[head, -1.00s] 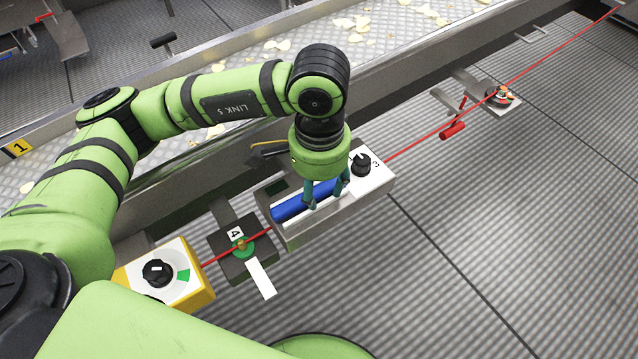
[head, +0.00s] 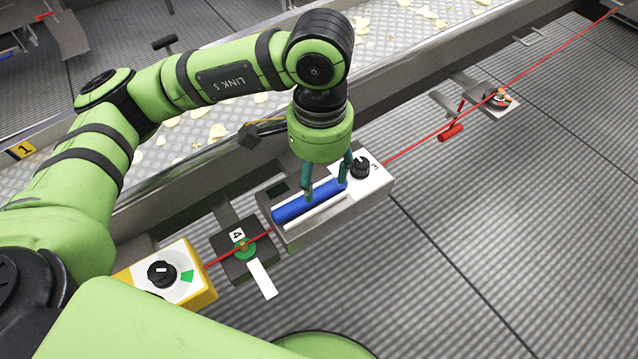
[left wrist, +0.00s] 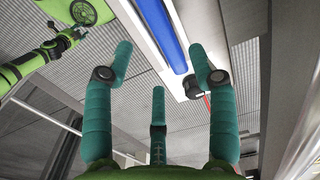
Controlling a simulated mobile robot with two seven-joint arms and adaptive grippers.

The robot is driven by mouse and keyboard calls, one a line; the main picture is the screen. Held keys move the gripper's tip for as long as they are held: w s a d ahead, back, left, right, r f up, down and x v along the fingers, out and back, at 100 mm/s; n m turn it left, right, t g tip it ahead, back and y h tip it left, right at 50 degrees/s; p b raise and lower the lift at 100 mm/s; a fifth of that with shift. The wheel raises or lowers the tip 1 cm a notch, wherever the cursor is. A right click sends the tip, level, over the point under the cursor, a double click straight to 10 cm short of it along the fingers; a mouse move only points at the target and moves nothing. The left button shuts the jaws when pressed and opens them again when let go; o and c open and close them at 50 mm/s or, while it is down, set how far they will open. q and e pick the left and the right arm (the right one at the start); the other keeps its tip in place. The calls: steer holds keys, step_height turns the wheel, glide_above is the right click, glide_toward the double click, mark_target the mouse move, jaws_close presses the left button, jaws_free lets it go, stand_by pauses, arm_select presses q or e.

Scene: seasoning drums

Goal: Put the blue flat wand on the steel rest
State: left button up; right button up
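My left gripper (head: 326,189) is just above the wand, pointing down. In the left wrist view, the fingers of my left gripper (left wrist: 160,75) are spread with nothing between them, and the wand (left wrist: 165,35) lies beyond their tips.
A black knob (head: 361,167) stands on the box's right end. A red cord (head: 415,144) runs past it. A dark block marked 4 (head: 232,264) and a yellow box with a knob (head: 185,285) are to the left. The conveyor's metal rail (head: 430,95) runs behind.

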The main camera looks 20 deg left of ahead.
mark_target(320, 196)
arm_select(q)
step_height(320, 196, up, 8)
steer(key=shift+f, duration=0.2)
arm_select(e)
steer(key=shift+t, duration=0.4)
steer(key=shift+w+a+r, duration=0.1)
steer(key=shift+w, duration=2.1)
steer(key=shift+a, duration=0.55)
steer(key=shift+d, duration=0.2)
steer(key=shift+d, duration=0.35)
steer(key=shift+s, duration=0.1)
